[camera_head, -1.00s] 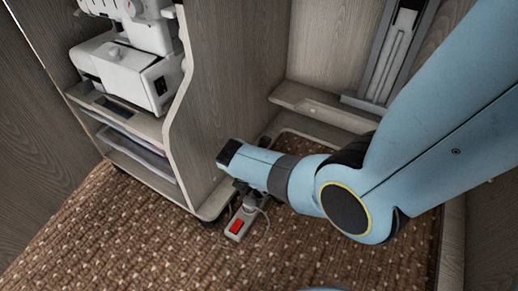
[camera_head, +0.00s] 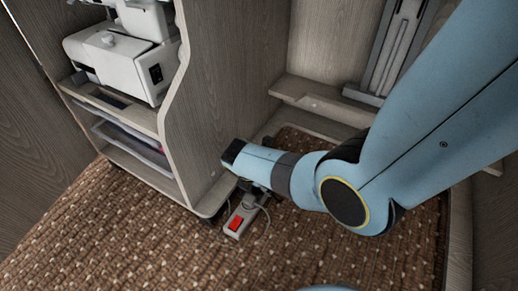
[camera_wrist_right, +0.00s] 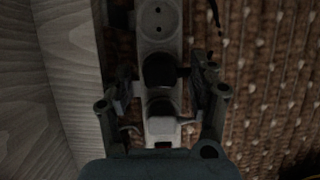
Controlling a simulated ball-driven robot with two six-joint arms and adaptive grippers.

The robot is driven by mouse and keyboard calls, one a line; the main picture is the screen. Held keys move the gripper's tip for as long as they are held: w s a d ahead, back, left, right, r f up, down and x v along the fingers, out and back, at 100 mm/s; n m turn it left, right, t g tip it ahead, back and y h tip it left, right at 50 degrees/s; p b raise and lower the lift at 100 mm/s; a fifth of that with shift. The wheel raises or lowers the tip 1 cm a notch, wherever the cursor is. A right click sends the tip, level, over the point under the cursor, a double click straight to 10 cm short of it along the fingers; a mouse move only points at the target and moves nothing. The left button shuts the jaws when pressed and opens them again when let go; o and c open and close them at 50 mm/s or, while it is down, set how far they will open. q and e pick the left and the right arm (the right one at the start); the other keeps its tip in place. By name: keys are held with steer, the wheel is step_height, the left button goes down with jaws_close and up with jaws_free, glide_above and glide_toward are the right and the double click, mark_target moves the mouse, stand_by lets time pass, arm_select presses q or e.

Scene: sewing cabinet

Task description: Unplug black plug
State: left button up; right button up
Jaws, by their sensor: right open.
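A white power strip (camera_head: 241,217) with a red switch lies on the carpet beside the cabinet's lower corner. In the right wrist view the strip (camera_wrist_right: 158,40) runs lengthwise under my right gripper (camera_wrist_right: 160,82). A round black plug (camera_wrist_right: 159,71) sits in one of its sockets. A second dark round shape (camera_wrist_right: 160,106) lies nearer the wrist, and I cannot tell what it is. My right gripper is open, its fingers on either side of the strip near the black plug. In the head view my wrist hides most of the gripper and the plug. My left gripper is not in view.
The wooden cabinet (camera_head: 213,100) stands close on the left of my right arm, with a white sewing machine (camera_head: 118,64) on its shelf. A low wooden ledge (camera_head: 315,98) lies behind. Carpet (camera_head: 130,240) in front is clear. A thin cable (camera_head: 267,215) loops beside the strip.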

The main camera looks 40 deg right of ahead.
steer(key=shift+c, duration=0.2)
steer(key=c, duration=1.1)
steer(key=o, duration=1.1)
steer(key=shift+o, duration=0.2)
steer(key=shift+r, duration=0.15)
